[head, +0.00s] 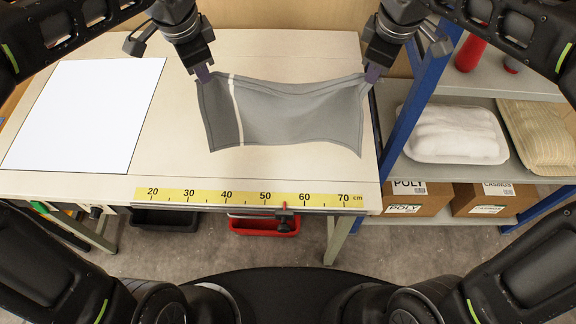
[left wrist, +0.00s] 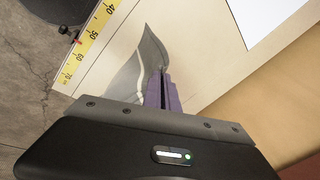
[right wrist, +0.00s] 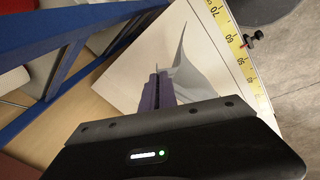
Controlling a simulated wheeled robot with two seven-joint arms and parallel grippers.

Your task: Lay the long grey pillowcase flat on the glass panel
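The grey pillowcase (head: 290,115), with a white stripe near its left end, hangs stretched between my two grippers over the right part of the table. Its lower edge sags; I cannot tell whether it touches the table top. My left gripper (head: 204,76) is shut on its upper left corner, and the cloth also shows in the left wrist view (left wrist: 148,65). My right gripper (head: 371,75) is shut on its upper right corner, with the cloth in the right wrist view (right wrist: 185,65). The glass panel (head: 85,112), a bright white rectangle, lies bare on the left of the table.
The table (head: 170,160) has a yellow ruler strip (head: 250,198) along its front edge, with a red-marked clamp (head: 285,213) there.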

